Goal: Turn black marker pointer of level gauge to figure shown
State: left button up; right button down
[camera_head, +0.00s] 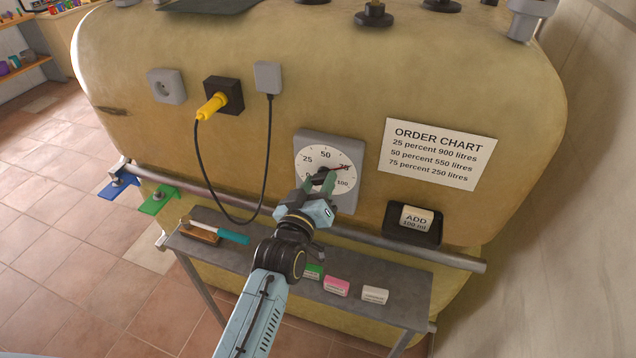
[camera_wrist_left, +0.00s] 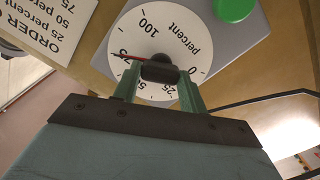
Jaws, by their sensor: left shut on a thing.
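The level gauge (camera_head: 345,196) is a grey square plate with a white dial (camera_head: 318,155) marked in percent, on the front of the tan tank. A thin red needle (camera_wrist_left: 130,57) points close to the 75 mark in the left wrist view. My left gripper (camera_head: 321,181) is at the dial's centre, its green fingers shut on a small black knob (camera_wrist_left: 160,73). This knob appears to be the black marker pointer; the fingers hide part of it, and I cannot tell which figure it points to. My right gripper is not in view.
The order chart (camera_head: 437,153) is right of the gauge. An ADD 100 ml block (camera_head: 416,217) sits in a black holder. A grey pipe (camera_head: 395,252) and a narrow shelf (camera_head: 400,290) with small blocks run below. A black cable (camera_head: 268,150) hangs left.

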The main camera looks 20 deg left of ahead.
pick_arm(q)
jog(key=o, duration=1)
jog(key=shift+s, duration=0.1)
jog(key=s+b, duration=0.1)
jog(key=s, duration=1.2)
jog(key=shift+s+a+b, duration=0.1)
jog(key=shift+a+b, duration=0.1)
jog(key=shift+b, duration=0.15)
